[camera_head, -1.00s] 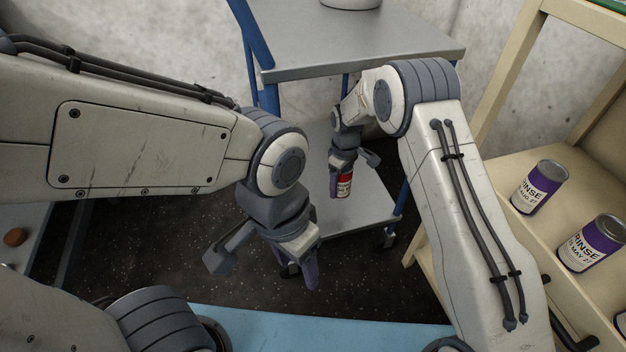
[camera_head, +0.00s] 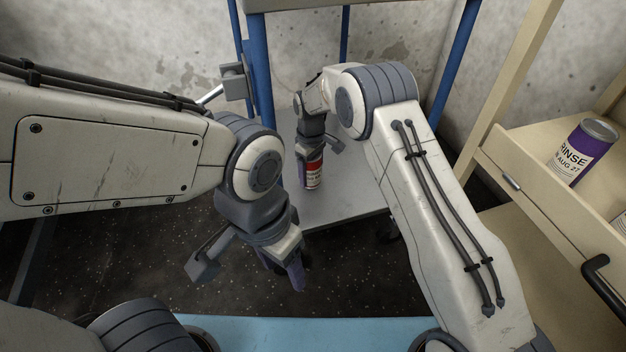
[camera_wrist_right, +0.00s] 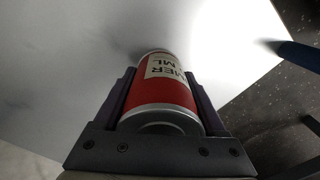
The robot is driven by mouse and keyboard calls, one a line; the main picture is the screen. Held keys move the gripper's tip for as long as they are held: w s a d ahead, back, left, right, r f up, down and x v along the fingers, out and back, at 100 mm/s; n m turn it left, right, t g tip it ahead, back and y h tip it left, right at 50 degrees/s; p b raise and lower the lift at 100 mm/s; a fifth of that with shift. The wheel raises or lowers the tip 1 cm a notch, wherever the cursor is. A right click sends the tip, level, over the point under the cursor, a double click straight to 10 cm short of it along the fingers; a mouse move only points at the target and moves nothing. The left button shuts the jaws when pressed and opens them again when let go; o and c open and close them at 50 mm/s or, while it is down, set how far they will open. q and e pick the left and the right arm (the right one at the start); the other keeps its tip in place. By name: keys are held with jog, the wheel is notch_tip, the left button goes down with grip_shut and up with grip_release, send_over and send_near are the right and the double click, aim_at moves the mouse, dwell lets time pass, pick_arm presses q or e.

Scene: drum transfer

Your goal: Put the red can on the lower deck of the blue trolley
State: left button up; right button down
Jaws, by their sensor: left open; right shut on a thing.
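The red can (camera_head: 313,176) has a white label and is upright in the head view, over the lower deck of the blue trolley. My right gripper (camera_head: 317,158) is shut on it from above. In the right wrist view the can (camera_wrist_right: 165,97) sits between the two fingers, with its far end close to the pale deck (camera_wrist_right: 60,60). I cannot tell whether it touches the deck. The grey lower deck (camera_head: 352,194) is bare around the can. My left gripper (camera_head: 249,266) is open and empty, over the dark floor in front of the trolley.
The blue trolley posts (camera_head: 258,70) stand on either side of the lower deck, with the upper deck above. A cream shelf (camera_head: 525,165) on the right holds a purple can (camera_head: 582,152). A concrete wall (camera_head: 400,40) is behind. Dark floor (camera_head: 130,260) lies in front.

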aim_at(314, 166)
jog(key=shift+f, duration=0.2)
grip_release()
jog(key=shift+r, duration=0.1)
notch_tip(314, 166, up, 8)
jog(key=p, duration=0.5)
jog(key=shift+f, duration=0.2)
jog(key=shift+s, duration=0.1)
